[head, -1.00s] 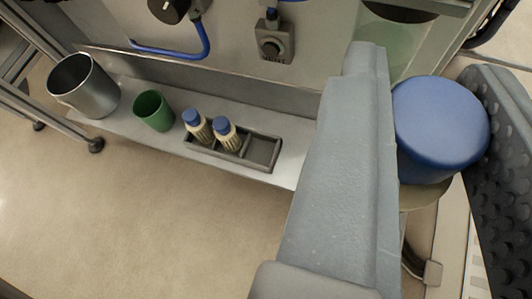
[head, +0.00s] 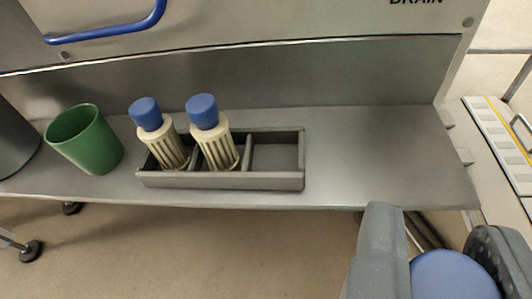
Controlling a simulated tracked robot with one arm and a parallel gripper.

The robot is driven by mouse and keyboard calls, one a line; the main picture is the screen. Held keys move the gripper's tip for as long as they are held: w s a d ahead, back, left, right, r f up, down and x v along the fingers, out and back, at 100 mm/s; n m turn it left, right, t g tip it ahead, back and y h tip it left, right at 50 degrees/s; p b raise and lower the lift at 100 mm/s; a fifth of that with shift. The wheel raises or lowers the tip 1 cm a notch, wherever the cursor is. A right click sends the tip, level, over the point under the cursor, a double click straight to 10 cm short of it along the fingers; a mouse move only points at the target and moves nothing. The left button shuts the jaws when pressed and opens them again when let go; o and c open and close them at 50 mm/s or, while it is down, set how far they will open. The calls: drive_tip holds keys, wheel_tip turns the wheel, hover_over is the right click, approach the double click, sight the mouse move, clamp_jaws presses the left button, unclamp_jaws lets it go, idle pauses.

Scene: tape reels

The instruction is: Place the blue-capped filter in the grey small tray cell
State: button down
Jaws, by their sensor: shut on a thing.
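My gripper (head: 435,262) is at the lower right, its two fingers shut on a blue-capped filter (head: 452,277). Only the blue cap shows between the fingers; the filter's body is hidden or out of frame. The grey small tray (head: 222,181) sits on the metal shelf, up and left of my gripper. Its left and middle cells each hold a cream ribbed filter with a blue cap, one on the left (head: 172,147) and one in the middle (head: 217,146). Both lean slightly left in the picture. The right cell (head: 275,157) is empty.
A green cup (head: 85,140) stands on the shelf left of the tray. A grey metal container (head: 12,140) is cut off at the left edge. The shelf (head: 370,150) is bare right of the tray. A metal panel with a blue handle (head: 110,33) rises behind.

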drive_tip(key=w+a+f+b, duration=0.1)
drive_tip(key=w, duration=0.4)
drive_tip(key=w+a+f+b, duration=0.1)
drive_tip(key=w+f, duration=0.1)
drive_tip(key=w, duration=0.2)
drive_tip(key=w+a+f+b, duration=0.1)
drive_tip(key=w+f+b, duration=0.1)
drive_tip(key=w, duration=0.3)
drive_tip(key=shift+w+a, duration=0.35)
drive_tip(key=shift+a, duration=0.05)
drive_tip(key=c, duration=1.5)
unclamp_jaws()
drive_tip(key=shift+c, duration=0.2)
drive_tip(key=shift+r, duration=0.1)
drive_tip(key=p+v, duration=0.3)
drive_tip(key=v, duration=0.9)
drive_tip(key=shift+a, duration=0.1)
